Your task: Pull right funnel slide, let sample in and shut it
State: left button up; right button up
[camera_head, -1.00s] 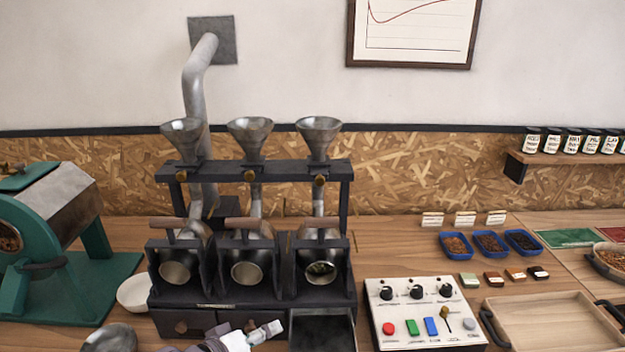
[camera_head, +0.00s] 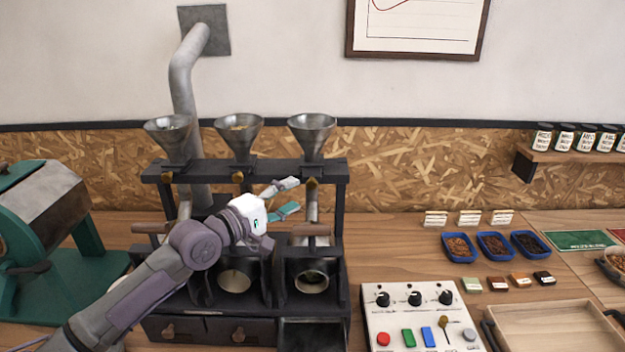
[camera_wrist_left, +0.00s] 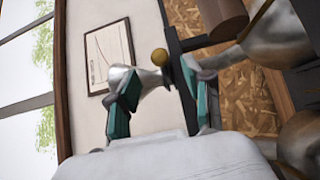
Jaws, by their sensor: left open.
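The right funnel (camera_head: 312,122) is a metal cone on the dark rack, and its slide's brass knob (camera_head: 312,183) sits just below the rack's crossbar. My left gripper (camera_head: 291,198) is open and empty, with its teal-padded fingers just left of the knob and pointing toward it. In the left wrist view the brass knob (camera_wrist_left: 160,57) appears ahead, between the two open fingers (camera_wrist_left: 158,103), with a funnel (camera_wrist_left: 149,79) behind it. No contact with the knob is visible. I cannot tell whether the slide is open or shut. My right gripper is in no view.
The middle funnel (camera_head: 239,129) and left funnel (camera_head: 169,134) stand on the same rack. A control panel (camera_head: 382,331) is at right.

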aim_at(309, 186)
pick_arm(q)
jog(key=x, duration=0.7)
jog(key=shift+w+d+f, duration=0.1)
jog(key=shift+w, duration=0.05)
grip_shut()
